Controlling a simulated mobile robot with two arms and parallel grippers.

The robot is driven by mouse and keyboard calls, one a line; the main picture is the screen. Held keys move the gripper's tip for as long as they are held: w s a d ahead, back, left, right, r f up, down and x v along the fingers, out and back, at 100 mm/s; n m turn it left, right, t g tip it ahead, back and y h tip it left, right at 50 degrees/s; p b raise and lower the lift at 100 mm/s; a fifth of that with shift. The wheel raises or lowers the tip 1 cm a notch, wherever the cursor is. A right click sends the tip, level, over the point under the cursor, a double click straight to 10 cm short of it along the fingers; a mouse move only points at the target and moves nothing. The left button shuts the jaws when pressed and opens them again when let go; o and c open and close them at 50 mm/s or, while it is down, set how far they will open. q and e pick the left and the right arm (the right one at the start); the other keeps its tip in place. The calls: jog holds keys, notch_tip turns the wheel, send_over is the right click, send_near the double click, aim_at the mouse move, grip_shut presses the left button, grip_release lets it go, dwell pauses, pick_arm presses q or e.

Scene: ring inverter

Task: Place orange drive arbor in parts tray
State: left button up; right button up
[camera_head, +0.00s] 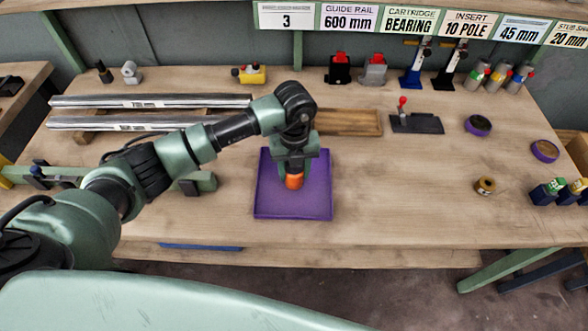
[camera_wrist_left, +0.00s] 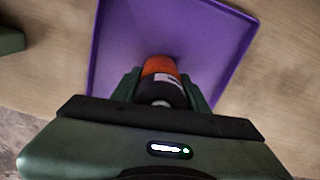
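The orange drive arbor (camera_head: 294,181) shows at the tip of my left gripper (camera_head: 297,170), over the purple parts tray (camera_head: 315,208). In the left wrist view the arbor (camera_wrist_left: 158,68) has an orange end and a dark body with a white label. It sits between the two green fingers of my left gripper (camera_wrist_left: 160,88), which are shut on it. The tray (camera_wrist_left: 200,38) lies under and beyond it. I cannot tell whether the arbor touches the tray floor. My right gripper is not in view.
Long silver rails (camera_head: 150,101) lie at the back left on wooden blocks. A dark fixture with a red knob (camera_head: 416,122) stands right of the tray. A small brass ring (camera_head: 485,186) lies further right. The table right of the tray is mostly clear.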

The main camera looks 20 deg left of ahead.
pick_arm(q)
jog(key=o, duration=0.4)
jog(key=shift+r, duration=0.1)
notch_tip(320, 180, up, 12)
jog(key=shift+r+b, duration=0.1)
jog(key=shift+b, duration=1.15)
